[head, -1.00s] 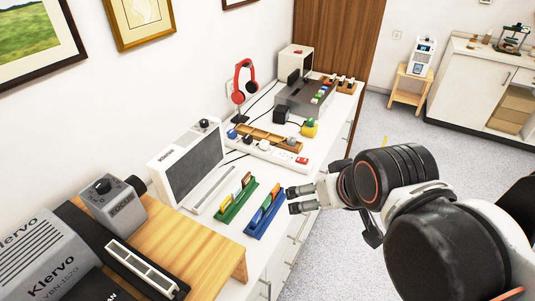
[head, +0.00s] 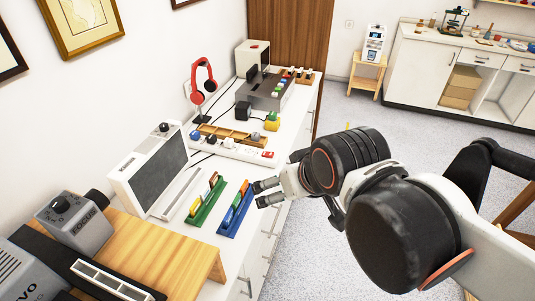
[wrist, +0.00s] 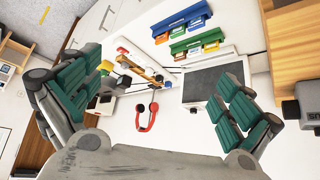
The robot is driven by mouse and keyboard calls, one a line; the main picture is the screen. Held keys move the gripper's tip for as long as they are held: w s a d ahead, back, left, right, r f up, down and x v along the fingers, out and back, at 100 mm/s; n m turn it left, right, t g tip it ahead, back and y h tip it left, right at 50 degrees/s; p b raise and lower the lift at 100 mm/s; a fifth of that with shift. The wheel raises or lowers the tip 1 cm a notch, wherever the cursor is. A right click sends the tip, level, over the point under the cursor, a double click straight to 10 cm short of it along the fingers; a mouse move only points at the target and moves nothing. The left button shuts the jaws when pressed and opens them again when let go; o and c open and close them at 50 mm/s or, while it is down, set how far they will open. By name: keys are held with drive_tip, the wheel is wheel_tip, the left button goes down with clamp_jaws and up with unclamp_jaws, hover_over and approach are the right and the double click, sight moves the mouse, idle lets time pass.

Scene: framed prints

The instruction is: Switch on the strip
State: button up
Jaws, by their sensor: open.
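The white power strip (head: 243,153) lies on the white counter with several plugs in it. Its red switch (head: 267,155) is at the right end; whether it is lit I cannot tell. In the wrist view the strip lies left of centre, with the red switch (wrist: 122,50) at its upper end, between my fingers in the picture. My gripper (head: 267,193) is open and empty over the counter's front edge, beside the blue rack, nearer the camera than the strip and apart from it. It also shows in the wrist view (wrist: 160,75), fingers spread wide.
A blue rack (head: 232,218) and a green rack (head: 203,208) stand before the strip. A wooden tray (head: 240,135) lies behind it, with red headphones (head: 203,85) further back. A grey-fronted speaker (head: 157,172) stands left. The floor right of the counter is open.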

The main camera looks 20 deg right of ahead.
drive_tip(key=shift+w+r, duration=0.1)
drive_tip(key=c, duration=0.4)
drive_tip(key=shift+w+r, duration=0.25)
drive_tip(key=c, duration=0.5)
drive_tip(key=shift+n+g, duration=0.4)
drive_tip(key=shift+n, duration=0.1)
drive_tip(key=w, duration=0.1)
drive_tip(key=w+r, duration=0.2)
drive_tip(key=w, duration=0.1)
drive_tip(key=shift+d+r, duration=0.25)
drive_tip(key=shift+d, duration=0.1)
clamp_jaws()
drive_tip(key=w+d+r+n+g+p, duration=0.1)
drive_tip(key=w+d+n, duration=0.1)
drive_tip(key=w, duration=0.7)
drive_tip(key=w+d+n+g+p, duration=0.1)
drive_tip(key=w+d+n, duration=0.1)
drive_tip(key=w, duration=0.8)
drive_tip(key=w+d+f+n+g, duration=0.1)
drive_tip(key=w+d+f, duration=0.2)
drive_tip(key=w+f, duration=0.3)
drive_tip(key=w+d+f+n+g+y+p, duration=0.1)
drive_tip(key=w+d+f+n, duration=0.1)
drive_tip(key=w+f, duration=0.3)
drive_tip(key=w+d+f+n+y, duration=0.1)
drive_tip(key=w+d+f, duration=0.4)
drive_tip(key=w+f, duration=0.1)
drive_tip(key=shift+w+f+n+g, duration=0.3)
drive_tip(key=shift+w+n+g, duration=0.1)
drive_tip(key=shift+w, duration=0.4)
